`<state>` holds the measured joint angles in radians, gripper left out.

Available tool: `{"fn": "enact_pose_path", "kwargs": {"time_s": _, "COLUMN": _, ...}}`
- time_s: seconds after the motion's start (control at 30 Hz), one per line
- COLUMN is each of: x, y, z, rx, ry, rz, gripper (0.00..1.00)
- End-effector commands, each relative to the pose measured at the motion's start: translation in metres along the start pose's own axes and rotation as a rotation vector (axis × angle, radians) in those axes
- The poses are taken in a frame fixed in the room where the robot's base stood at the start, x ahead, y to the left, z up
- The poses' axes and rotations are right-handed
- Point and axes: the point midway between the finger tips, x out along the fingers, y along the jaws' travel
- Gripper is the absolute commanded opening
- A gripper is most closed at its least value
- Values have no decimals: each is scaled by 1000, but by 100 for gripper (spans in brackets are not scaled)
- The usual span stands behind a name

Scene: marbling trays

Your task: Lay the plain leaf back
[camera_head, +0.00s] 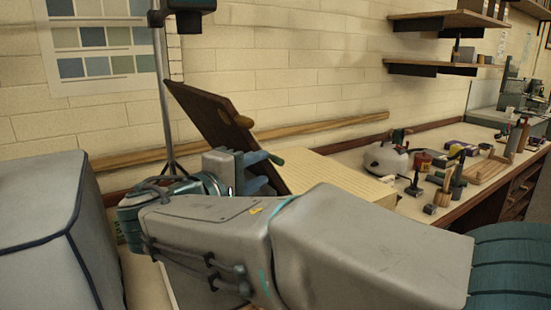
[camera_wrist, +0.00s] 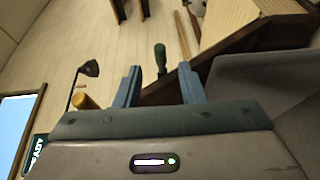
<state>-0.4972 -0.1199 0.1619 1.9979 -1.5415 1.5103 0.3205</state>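A dark brown wooden leaf (camera_head: 212,118) stands tilted up against the wall side in the head view. A pale wooden knob (camera_head: 243,121) is on its edge. A dark green handle (camera_head: 276,160) shows lower down, beside my gripper (camera_head: 262,176). In the wrist view my gripper (camera_wrist: 160,88) has its two blue fingers spread apart. The green handle (camera_wrist: 160,58) shows between and beyond them, and the pale knob (camera_wrist: 86,101) is left of the left finger. A dark board edge (camera_wrist: 220,52) runs behind the right finger. I see nothing held; my arm hides part of the leaf's lower end.
A cream slatted panel (camera_head: 335,177) lies right of the leaf. Beyond it, a white kettle-like vessel (camera_head: 385,158) and several tools crowd the bench. A grey covered box (camera_head: 50,235) stands at left, and a thin stand (camera_head: 163,90) rises behind. Shelves (camera_head: 440,66) hang at upper right.

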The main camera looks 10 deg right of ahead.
Motion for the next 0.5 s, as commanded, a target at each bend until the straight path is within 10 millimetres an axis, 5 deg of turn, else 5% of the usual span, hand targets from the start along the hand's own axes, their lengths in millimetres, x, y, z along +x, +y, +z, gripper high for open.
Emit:
{"fn": "enact_pose_path", "kwargs": {"time_s": 0.2, "x": 47, "y": 0, "z": 0, "rx": -2, "ry": -3, "rz": -2, "gripper": 36}}
{"fn": "enact_pose_path", "kwargs": {"time_s": 0.5, "x": 82, "y": 0, "z": 0, "rx": 0, "ry": 0, "rz": -2, "gripper": 36}}
